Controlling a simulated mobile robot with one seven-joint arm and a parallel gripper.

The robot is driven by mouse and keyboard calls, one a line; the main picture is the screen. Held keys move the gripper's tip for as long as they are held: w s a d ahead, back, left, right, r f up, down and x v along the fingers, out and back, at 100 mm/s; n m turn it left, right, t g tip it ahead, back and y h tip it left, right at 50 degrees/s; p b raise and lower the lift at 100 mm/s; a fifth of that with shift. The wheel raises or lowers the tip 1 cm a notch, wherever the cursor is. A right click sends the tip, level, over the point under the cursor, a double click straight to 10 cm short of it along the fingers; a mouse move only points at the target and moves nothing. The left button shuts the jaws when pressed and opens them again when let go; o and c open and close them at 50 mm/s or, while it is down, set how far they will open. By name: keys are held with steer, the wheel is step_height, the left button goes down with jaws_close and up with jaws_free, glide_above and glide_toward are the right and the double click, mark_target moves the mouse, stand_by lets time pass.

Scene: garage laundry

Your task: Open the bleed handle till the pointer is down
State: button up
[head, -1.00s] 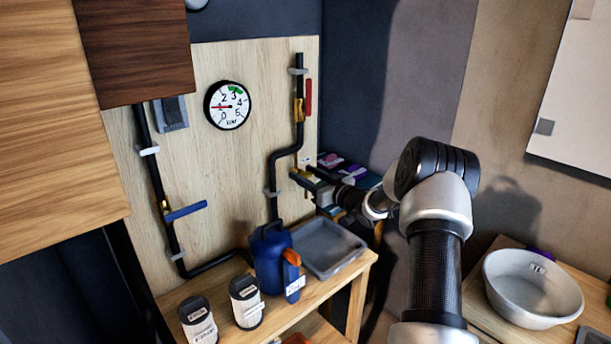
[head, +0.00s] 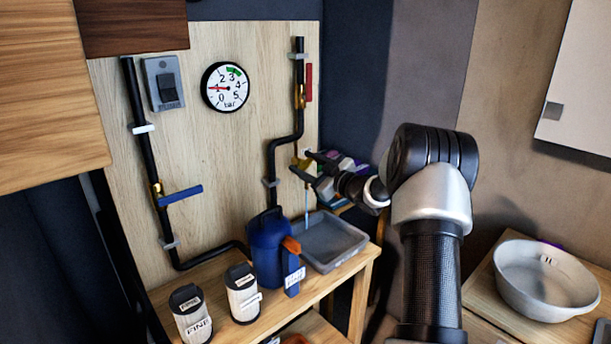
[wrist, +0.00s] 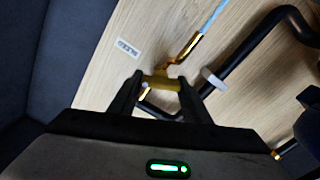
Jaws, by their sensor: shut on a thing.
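The bleed handle (wrist: 160,83) is a brass-yellow piece between my fingertips in the wrist view, beside a small "BLEED" label (wrist: 127,48). My gripper (head: 303,165) is shut on it at the right of the board. A brass spout (wrist: 190,46) runs from the valve, and a thin pale-blue stream (wrist: 212,14) leaves it. In the head view the stream (head: 307,203) falls towards the grey tray (head: 340,252). The round gauge (head: 225,87) has a red pointer towards the left, near 1, below the green band at the top.
A blue jug (head: 268,250) stands left of the tray on the wooden bench, with labelled cans (head: 242,293) in front. A blue lever (head: 181,195) and a red lever (head: 309,82) sit on the black pipes. A white basin (head: 545,280) is at right.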

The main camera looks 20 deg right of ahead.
steer(key=shift+f+n+b, duration=0.15)
steer(key=shift+n+b, duration=1.55)
steer(key=shift+b, duration=0.05)
steer(key=o, duration=1)
steer(key=shift+o, duration=0.2)
steer(key=shift+s, duration=0.1)
steer(key=p+v, duration=0.1)
steer(key=v, duration=1.6)
steer(key=shift+s, duration=0.2)
steer(key=shift+c, duration=0.3)
